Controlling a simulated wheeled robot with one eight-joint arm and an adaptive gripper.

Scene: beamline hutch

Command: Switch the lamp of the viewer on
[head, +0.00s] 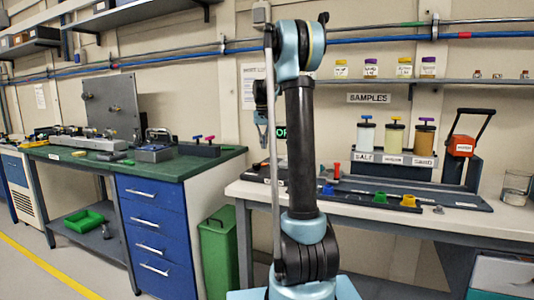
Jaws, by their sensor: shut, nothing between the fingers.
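I cannot tell for certain which thing is the viewer, and no lit lamp or lamp switch can be made out. A grey box-like device (155,152) with a dark handle sits on the green-topped bench (75,158) at left and may be it. An orange-and-black unit with a tilted black handle (462,146) stands at right on the other bench. My gripper (263,143) hangs beside my arm, small and partly hidden, in front of the wall between the benches. It looks shut and empty, and is well away from both devices.
Sample jars (395,136) stand on a rack on the right bench. Colored pieces lie in a dark tray (350,198) before it. A glass beaker (514,190) stands at far right. A green bin (217,250) stands between the benches. Floor (45,272) at lower left is clear.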

